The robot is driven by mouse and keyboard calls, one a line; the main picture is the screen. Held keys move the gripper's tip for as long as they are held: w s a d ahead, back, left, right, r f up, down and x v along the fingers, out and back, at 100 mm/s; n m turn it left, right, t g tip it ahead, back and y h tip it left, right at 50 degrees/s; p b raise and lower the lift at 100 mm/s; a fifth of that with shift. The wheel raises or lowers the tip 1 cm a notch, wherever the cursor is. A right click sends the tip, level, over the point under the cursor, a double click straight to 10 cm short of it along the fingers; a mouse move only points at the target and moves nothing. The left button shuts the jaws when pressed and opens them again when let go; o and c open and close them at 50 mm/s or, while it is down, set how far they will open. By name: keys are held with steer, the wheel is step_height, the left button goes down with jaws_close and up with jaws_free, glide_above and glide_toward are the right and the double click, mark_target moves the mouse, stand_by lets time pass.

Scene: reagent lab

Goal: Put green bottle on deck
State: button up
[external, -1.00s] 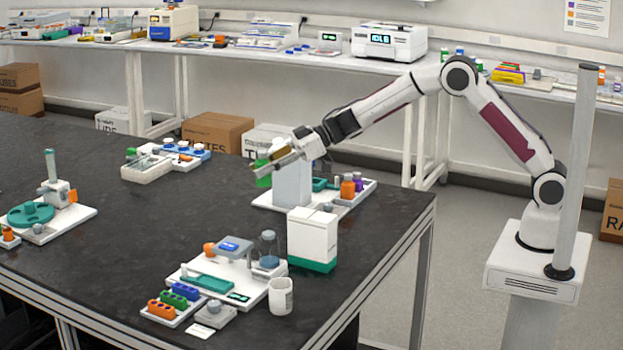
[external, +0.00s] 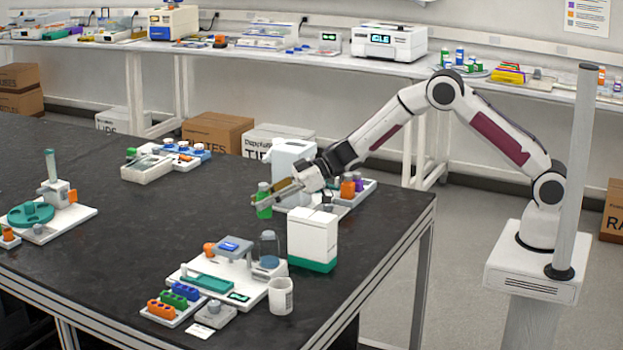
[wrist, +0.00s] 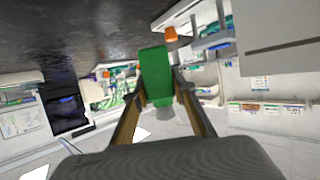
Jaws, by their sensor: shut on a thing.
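The green bottle (external: 264,208) is held in my gripper (external: 268,196) in the external view, roughly upright, with its lower part below the fingers. In the wrist view the green bottle (wrist: 156,75) sits between the two fingers of my gripper (wrist: 159,95), which are shut on it. The bottle appears over the dark bench, just left of a white deck board (external: 335,211) carrying a tall white instrument. I cannot tell whether its base touches the bench. Another white deck board (external: 251,298) lies nearer the camera. The frames do not show which one is meant.
A tall white instrument (external: 292,165) stands behind my gripper. A white box with a green base (external: 312,238) stands in front of it. The dark bench (external: 180,220) is clear to the left.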

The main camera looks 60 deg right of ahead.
steer(key=shift+f, duration=3)
steer(key=shift+f, duration=1.9)
steer(key=shift+f, duration=0.1)
steer(key=o, duration=1.2)
steer(key=shift+d, duration=0.1)
steer(key=shift+v, duration=6)
